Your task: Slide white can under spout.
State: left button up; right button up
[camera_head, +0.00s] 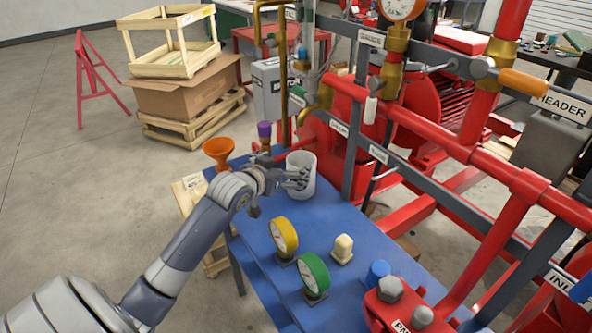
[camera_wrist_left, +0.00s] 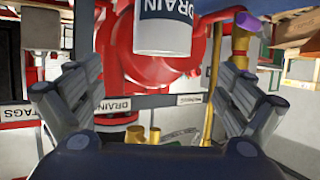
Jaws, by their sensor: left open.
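The white can (camera_head: 308,166) stands upright at the far part of the blue table (camera_head: 262,232). In the left wrist view a white can with a DRAIN label (camera_wrist_left: 165,38) shows at the top middle, between the spread fingers. The curved brass spout (camera_head: 319,103) hangs from pipework above and behind the can; I cannot tell whether they line up. My left gripper (camera_head: 297,179) is open at the can's near left side, its fingers partly covering the can. Whether they touch it is unclear. My right gripper is not in view.
An orange funnel (camera_head: 218,150) and a purple-topped item (camera_head: 264,131) stand left of the can. Yellow (camera_head: 284,235) and green (camera_head: 314,274) gauges, a cream block (camera_head: 343,248) and a blue cylinder (camera_head: 377,271) stand nearer. Red pipework (camera_head: 425,130) and grey rails border the right.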

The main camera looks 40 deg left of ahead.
pick_arm(q)
send_near(307, 158)
jog(key=p+x, duration=0.1)
jog(key=x, duration=0.3)
jog(key=shift+w, duration=0.1)
jog(key=shift+w+a+f, duration=0.1)
jog(key=shift+w+f, duration=0.2)
jog(key=shift+w, duration=0.3)
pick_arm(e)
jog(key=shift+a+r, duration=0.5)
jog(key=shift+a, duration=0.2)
pick_arm(q)
jog(key=shift+c, duration=0.8)
jog(key=c, duration=1.2)
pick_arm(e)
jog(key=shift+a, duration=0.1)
